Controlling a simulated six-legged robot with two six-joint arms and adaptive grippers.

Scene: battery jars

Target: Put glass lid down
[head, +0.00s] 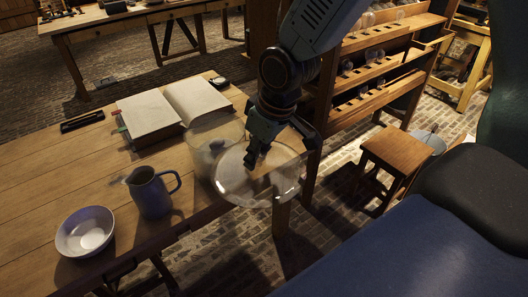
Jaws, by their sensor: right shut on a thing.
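My right gripper (254,160) hangs down from the top centre of the head view. It is shut on the round, clear glass lid (236,185), which it holds near the wooden table's (60,190) right edge. The lid partly overlaps a glass jar (202,150) behind it. I cannot tell whether lid and jar touch. The fingers cover part of the lid's middle. My left gripper is not in view.
A blue-grey jug (151,195) and a bowl (85,236) stand at the table's near side. An open book (150,114) and a dark pen tray (82,122) lie farther back. A wooden stool (397,150) and a rack (375,75) stand at the right.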

